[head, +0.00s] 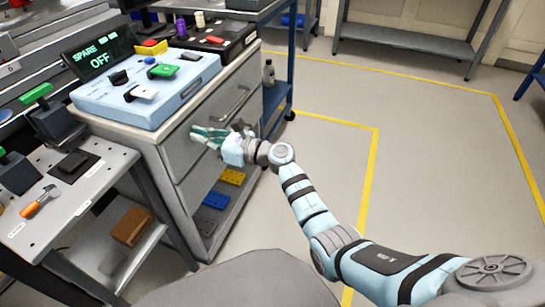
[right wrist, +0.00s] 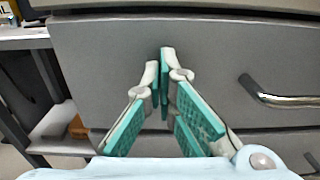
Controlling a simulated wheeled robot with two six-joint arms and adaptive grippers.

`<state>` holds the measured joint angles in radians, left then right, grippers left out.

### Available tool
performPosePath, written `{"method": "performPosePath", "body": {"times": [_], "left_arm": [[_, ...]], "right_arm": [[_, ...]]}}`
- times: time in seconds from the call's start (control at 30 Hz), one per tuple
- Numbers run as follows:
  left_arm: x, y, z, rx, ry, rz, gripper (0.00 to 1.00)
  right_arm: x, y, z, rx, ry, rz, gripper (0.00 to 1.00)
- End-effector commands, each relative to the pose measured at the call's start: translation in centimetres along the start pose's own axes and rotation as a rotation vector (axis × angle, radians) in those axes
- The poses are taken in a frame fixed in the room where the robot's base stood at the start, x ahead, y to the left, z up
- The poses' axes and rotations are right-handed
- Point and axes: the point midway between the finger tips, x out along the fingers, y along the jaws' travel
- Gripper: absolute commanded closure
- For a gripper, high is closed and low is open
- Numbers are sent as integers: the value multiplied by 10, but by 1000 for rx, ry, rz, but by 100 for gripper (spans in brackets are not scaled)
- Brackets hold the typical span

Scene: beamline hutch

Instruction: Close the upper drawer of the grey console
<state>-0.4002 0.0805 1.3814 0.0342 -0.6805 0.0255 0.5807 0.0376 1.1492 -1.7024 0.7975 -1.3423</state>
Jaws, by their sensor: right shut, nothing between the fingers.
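The grey console (head: 158,147) stands left of centre in the head view, with two drawers under its top. The upper drawer (head: 205,110) has a plain grey front with a metal bar handle (head: 237,101); in the right wrist view this front (right wrist: 105,60) fills the middle, with the handle (right wrist: 285,100) at right. The front looks close to flush with the body; I cannot tell whether a small gap is left. My right gripper (head: 198,133) is shut and empty, its green-padded fingertips (right wrist: 164,62) at the drawer front, left of the handle. Contact is unclear. My left gripper is not in view.
A light blue control panel (head: 135,105) with switches sits on the console. The lower drawer (head: 205,160) is beneath, above an open shelf with yellow (head: 232,176) and blue blocks (head: 216,200). A side bench (head: 95,180) adjoins at left. Floor at right is clear.

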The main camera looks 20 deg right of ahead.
Motion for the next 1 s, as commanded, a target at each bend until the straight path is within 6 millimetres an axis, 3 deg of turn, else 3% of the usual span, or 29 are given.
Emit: {"method": "performPosePath", "body": {"times": [0.37,0.57,0.8,1.0], "left_arm": [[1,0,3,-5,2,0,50],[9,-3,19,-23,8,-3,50],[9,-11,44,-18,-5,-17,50],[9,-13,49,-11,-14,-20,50]], "right_arm": [[-6,-1,5,-1,-8,0,100],[-38,-4,4,-2,-3,9,100],[-111,-4,3,-1,-1,6,100],[-134,-5,1,-1,-4,4,100]]}}
